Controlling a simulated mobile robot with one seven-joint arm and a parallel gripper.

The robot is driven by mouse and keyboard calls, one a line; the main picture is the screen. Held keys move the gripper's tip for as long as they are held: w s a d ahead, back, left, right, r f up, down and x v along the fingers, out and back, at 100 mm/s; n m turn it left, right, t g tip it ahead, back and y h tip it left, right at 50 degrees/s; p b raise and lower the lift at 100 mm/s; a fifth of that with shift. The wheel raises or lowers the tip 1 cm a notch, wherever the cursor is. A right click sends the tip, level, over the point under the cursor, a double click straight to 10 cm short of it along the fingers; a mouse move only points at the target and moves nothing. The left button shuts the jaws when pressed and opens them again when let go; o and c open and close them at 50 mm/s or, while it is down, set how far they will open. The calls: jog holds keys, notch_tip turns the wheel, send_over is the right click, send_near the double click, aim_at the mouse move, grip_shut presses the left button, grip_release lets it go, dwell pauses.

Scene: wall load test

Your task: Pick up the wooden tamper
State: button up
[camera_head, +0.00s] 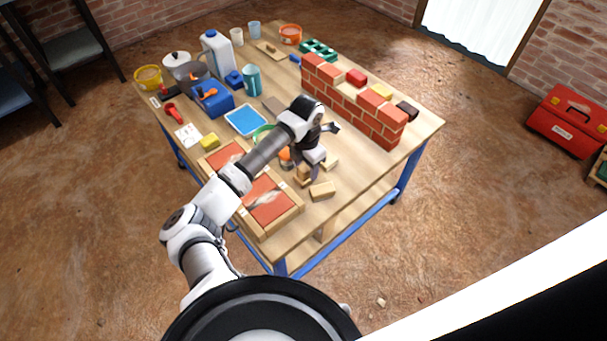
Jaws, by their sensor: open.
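A small light-wood piece (303,174), which looks like the wooden tamper, stands on the workbench (350,178) near its front edge. My arm partly covers it, so its full shape is hidden. My gripper (309,166) is open, just above and at this piece. The fingers are small and partly hidden, and I cannot tell whether they touch it. A separate wooden block (322,191) lies just in front, and a smaller pale block (330,163) lies to the right.
Wooden-framed panels (268,201) lie to the left. A blue tray (246,120), a white jug (216,53) and a teal cup (252,79) stand farther back. Bare tabletop lies at the front right.

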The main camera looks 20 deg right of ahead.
notch_tip(320, 180, down, 4)
jog(key=shift+w+f+p, duration=0.1)
jog(key=shift+w+p, duration=0.05)
jog(key=shift+p, duration=0.25)
jog(key=c, duration=0.7)
jog(key=shift+c, duration=0.2)
jog(key=shift+r, duration=0.2)
